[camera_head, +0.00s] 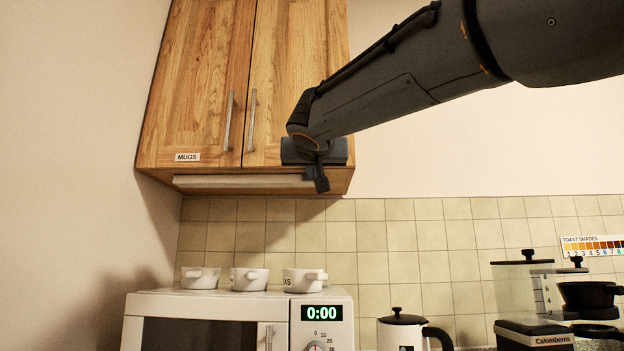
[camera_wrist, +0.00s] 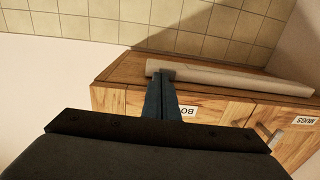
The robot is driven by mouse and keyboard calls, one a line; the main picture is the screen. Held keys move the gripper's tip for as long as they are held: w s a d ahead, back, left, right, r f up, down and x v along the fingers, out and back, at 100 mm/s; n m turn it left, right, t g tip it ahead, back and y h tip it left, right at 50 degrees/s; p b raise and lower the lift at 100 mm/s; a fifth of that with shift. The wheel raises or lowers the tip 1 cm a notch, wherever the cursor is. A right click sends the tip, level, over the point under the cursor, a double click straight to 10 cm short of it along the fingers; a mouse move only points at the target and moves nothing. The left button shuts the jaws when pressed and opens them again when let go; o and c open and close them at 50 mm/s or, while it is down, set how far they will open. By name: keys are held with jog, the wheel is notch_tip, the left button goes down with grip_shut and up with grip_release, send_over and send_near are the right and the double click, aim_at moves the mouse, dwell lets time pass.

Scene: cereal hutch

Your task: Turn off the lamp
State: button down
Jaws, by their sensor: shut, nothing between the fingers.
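The lamp (camera_head: 240,181) is a long pale strip under the front edge of the wooden cabinet. It looks dull beige, with no clear glow on the tiles below. It also shows in the wrist view (camera_wrist: 235,78), running from the fingertips toward the right. My gripper (camera_head: 320,183) is shut and empty at the lamp's right end, just below the cabinet's bottom edge. In the wrist view the closed fingertips (camera_wrist: 165,76) overlap that end of the lamp and hide part of it. I cannot tell if they touch it. No switch is clearly visible.
The wooden cabinet (camera_head: 205,85) has two shut doors with bar handles. The space between cabinet and mugs is clear.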

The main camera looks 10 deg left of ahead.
jog(key=s+d+b, duration=0.2)
jog(key=s+b, duration=0.1)
jog(key=s, duration=0.9)
jog(key=shift+s, duration=0.15)
jog(key=shift+f, duration=0.1)
